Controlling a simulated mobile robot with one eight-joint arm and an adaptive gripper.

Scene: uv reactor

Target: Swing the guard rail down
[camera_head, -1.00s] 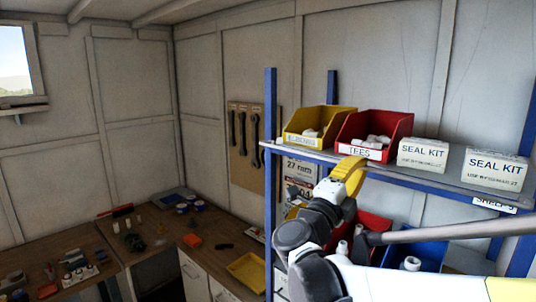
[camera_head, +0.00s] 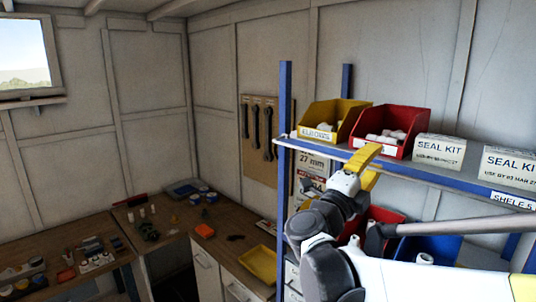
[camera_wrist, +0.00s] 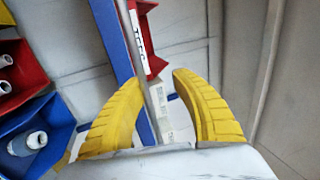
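A thin pale rail (camera_head: 312,147), which looks like the guard rail, runs along the front edge of the upper blue shelf. Its rounded left end shows beside the blue post. Further right, my gripper covers part of it in the head view. My gripper (camera_head: 366,160) is at the shelf front, below the red bin. In the wrist view my gripper (camera_wrist: 155,115) is open, with yellow fingers spread apart. A thin grey bar (camera_wrist: 151,75), seemingly this rail, passes between them beside the blue shelf edge. I cannot tell whether either finger touches it.
A yellow bin (camera_head: 332,119), a red bin (camera_head: 415,122) and white seal kit boxes (camera_head: 439,150) stand on the upper shelf. More bins, including a red one (camera_wrist: 22,70), sit below. A cluttered workbench (camera_head: 150,225) stands left; open space lies before the shelf.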

